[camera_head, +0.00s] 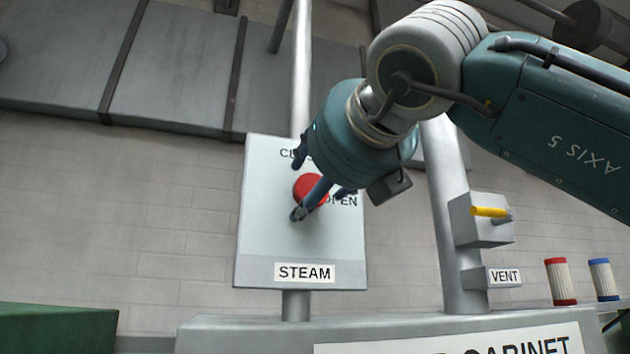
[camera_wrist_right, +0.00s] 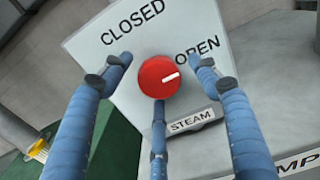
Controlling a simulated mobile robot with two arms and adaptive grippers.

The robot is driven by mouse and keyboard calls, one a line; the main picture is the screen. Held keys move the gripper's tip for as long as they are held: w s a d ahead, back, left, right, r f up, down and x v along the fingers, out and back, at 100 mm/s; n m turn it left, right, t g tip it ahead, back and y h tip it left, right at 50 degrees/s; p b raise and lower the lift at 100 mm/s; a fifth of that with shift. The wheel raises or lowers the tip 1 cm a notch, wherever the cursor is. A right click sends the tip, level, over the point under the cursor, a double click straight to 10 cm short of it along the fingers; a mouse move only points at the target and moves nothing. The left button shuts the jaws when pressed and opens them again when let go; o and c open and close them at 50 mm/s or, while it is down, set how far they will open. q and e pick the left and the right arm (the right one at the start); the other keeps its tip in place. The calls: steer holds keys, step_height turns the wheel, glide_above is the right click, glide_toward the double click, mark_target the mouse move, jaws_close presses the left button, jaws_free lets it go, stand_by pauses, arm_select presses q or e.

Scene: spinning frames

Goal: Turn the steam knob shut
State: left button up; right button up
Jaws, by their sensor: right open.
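The red round steam knob (camera_head: 309,188) sits on a pale panel (camera_head: 262,235) labelled STEAM, partly covered by my right gripper in the head view. In the right wrist view the knob (camera_wrist_right: 158,77) is fully seen, and its white mark points right, toward the word OPEN. CLOSED is printed above it to the left. My right gripper (camera_head: 312,187) is open, its blue fingers spread around the knob in front of the panel. In the wrist view the two side fingers stand apart from the knob; the lower finger reaches its bottom edge, and contact cannot be told. My left gripper is out of view.
Right of the panel, a pipe carries a box with a yellow lever (camera_head: 489,212) and a VENT label (camera_head: 504,277). Red-capped (camera_head: 561,282) and blue-capped (camera_head: 603,280) spools stand farther right. A grey cabinet (camera_head: 250,335) lies below. The wall left of the panel is clear.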

steer(key=c, duration=1.2)
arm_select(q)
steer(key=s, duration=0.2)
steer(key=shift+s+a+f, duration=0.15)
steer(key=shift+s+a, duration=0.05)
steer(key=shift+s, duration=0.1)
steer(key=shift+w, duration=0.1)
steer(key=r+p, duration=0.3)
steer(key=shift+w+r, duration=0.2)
arm_select(e)
steer(key=n, duration=1.7)
steer(key=shift+a+f+n, duration=0.1)
steer(key=shift+f+n, duration=0.05)
steer(key=shift+n, duration=0.25)
